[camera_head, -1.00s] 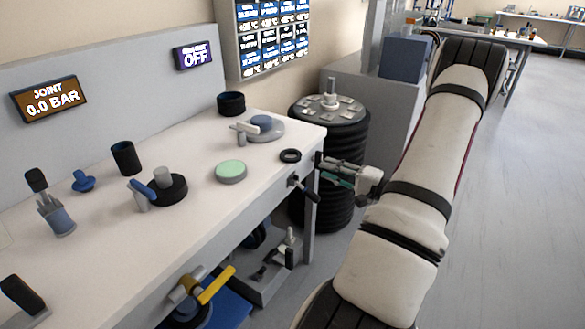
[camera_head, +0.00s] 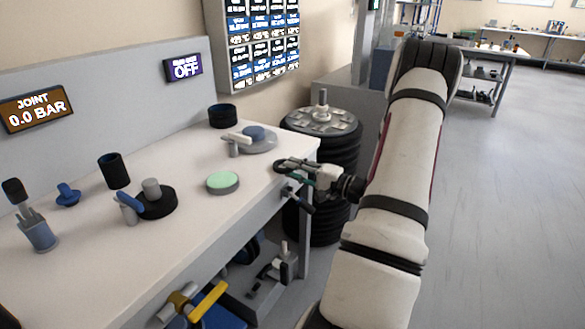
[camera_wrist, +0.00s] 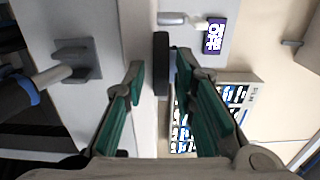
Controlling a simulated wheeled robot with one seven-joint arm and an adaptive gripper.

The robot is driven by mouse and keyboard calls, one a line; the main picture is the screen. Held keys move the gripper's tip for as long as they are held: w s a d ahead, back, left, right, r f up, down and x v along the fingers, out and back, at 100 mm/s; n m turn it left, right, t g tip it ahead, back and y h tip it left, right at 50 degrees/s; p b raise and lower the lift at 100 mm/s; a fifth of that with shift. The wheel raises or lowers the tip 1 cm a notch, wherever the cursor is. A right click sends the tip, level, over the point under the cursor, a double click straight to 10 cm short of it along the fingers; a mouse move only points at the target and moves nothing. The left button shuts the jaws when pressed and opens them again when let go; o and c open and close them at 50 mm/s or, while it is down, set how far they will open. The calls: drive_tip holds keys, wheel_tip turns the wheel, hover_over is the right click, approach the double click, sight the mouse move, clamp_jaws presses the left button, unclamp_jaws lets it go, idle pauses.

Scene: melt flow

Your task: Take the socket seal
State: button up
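The black ring that appears to be the socket seal (camera_head: 284,162) is at the right edge of the white workbench, partly covered by my gripper in the head view. In the wrist view the ring (camera_wrist: 161,65) shows edge-on, a dark upright bar between my fingertips. My gripper (camera_wrist: 161,72) is open, with one teal-padded finger on each side of the ring and visible gaps to it. In the head view my gripper (camera_head: 297,170) is at the bench edge by the ring. I cannot tell how far the fingertips reach past its near rim.
A green-topped disc (camera_head: 222,182) lies left of the ring on the bench (camera_head: 200,225). A grey disc with a lever (camera_head: 258,142) stands behind. A black handle (camera_head: 300,202) juts from the bench front below my gripper. A black ribbed column (camera_head: 325,155) stands behind the bench's right end.

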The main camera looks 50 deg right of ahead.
clamp_jaws()
wheel_tip(320, 180, up, 2)
drive_tip(key=p, duration=0.3)
drive_tip(key=shift+r, duration=0.25)
drive_tip(key=shift+s, duration=0.1)
drive_tip(key=s+r+p, duration=0.2)
drive_tip(key=s+p, duration=0.4)
drive_tip(key=s, duration=0.1)
drive_tip(key=s+d+r+p, duration=0.1)
drive_tip(key=s+r+p, duration=0.2)
drive_tip(key=s+p, duration=0.3)
drive_tip(key=shift+s, duration=0.4)
